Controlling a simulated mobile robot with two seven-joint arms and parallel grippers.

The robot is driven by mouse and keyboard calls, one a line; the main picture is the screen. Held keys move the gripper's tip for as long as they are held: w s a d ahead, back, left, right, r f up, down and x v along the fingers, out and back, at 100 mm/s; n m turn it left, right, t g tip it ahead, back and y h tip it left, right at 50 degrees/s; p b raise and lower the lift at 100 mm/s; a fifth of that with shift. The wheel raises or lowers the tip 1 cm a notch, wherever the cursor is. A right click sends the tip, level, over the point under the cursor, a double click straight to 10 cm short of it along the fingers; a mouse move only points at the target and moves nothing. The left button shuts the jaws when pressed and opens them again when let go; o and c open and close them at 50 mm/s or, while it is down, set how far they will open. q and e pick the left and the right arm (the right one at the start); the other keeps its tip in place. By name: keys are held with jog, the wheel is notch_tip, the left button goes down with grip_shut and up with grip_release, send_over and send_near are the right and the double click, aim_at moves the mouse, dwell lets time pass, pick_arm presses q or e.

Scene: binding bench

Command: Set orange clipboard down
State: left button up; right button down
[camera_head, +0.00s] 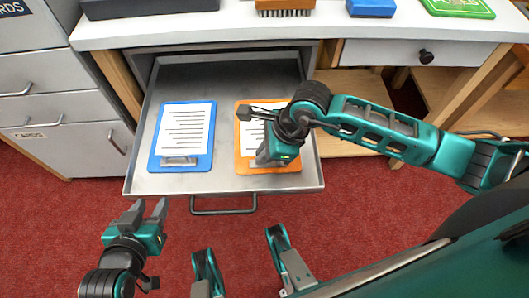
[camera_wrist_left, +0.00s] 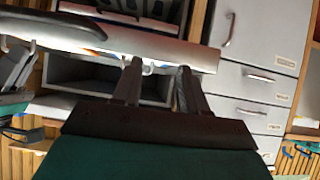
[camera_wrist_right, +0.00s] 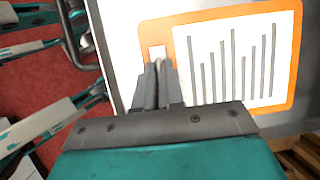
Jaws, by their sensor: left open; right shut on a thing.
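The orange clipboard (camera_head: 284,181) with a white lined sheet lies in the right half of the open drawer, beside a blue clipboard (camera_head: 155,158). My right gripper (camera_head: 262,160) is over its near part and hides some of it. In the right wrist view the orange clipboard (camera_wrist_right: 291,60) lies flat beyond the right fingers (camera_wrist_right: 160,75), which close at its clip end. Whether the board rests fully on the drawer floor I cannot tell. My left gripper (camera_head: 149,211) is open and empty, in front of the drawer's near left corner; its spread fingers show in the left wrist view (camera_wrist_left: 157,75).
The open drawer (camera_head: 225,180) has a handle (camera_head: 223,211) at its front and bare floor between the clipboards. On the bench top are a brush (camera_head: 285,8), a blue box (camera_head: 371,8) and a green item (camera_head: 457,8). Grey cabinets (camera_head: 60,85) stand at left.

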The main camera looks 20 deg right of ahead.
jog(key=c, duration=1.2)
grip_release()
jog(key=shift+f, duration=0.1)
jog(key=shift+c, duration=0.2)
jog(key=p+v, duration=0.3)
jog(key=v, duration=0.9)
